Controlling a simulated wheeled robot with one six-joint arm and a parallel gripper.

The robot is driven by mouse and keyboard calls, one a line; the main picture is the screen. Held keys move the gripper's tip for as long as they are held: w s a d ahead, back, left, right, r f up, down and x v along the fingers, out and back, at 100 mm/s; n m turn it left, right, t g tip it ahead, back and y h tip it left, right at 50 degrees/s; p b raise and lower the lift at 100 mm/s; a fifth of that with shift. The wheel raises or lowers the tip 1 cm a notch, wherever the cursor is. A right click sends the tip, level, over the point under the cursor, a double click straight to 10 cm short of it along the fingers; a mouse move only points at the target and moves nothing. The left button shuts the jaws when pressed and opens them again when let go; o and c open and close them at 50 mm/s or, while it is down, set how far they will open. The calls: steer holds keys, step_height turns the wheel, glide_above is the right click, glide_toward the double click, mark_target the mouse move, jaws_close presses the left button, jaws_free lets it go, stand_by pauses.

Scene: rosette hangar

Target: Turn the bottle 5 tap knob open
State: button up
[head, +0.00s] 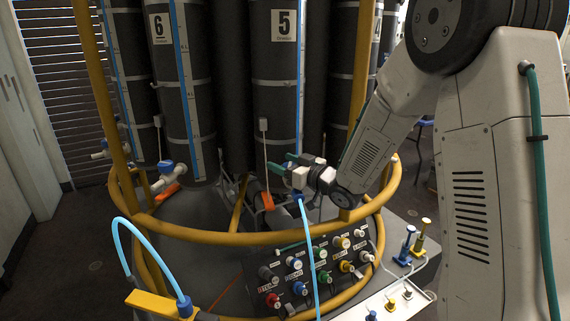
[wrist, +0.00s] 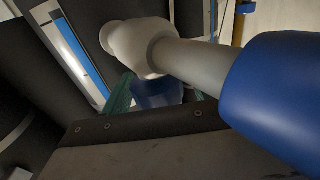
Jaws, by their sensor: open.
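Bottle 5 (head: 274,80) is a tall dark cylinder with a "5" label and a blue level strip, behind the yellow rail. In the wrist view its tap has a pale body (wrist: 148,45) and a grey pipe (wrist: 195,62). A blue knob (wrist: 156,92) shows below the tap body, partly hidden by the dark gripper housing. My gripper (head: 283,164) is at the foot of bottle 5, its green fingers apart. In the wrist view the green fingers stand either side of the knob; I cannot tell whether they touch it.
A large blue coupling (wrist: 285,95) is close to the wrist camera at right. A light-blue hose (head: 311,245) hangs in front of the panel of coloured knobs (head: 315,268). The yellow rail (head: 215,236) curves around the bottles. Bottle 6 (head: 188,90) with its blue-knobbed tap (head: 166,167) stands left.

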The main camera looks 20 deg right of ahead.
steer(key=c, duration=1)
steer(key=shift+a+n+g+y, duration=0.1)
steer(key=shift+n+g+y, duration=0.65)
steer(key=shift+y, duration=0.35)
steer(key=o, duration=1)
steer(key=shift+s, duration=0.1)
steer(key=v, duration=0.7)
steer(key=shift+s+d, duration=0.25)
steer(key=shift+s, duration=0.05)
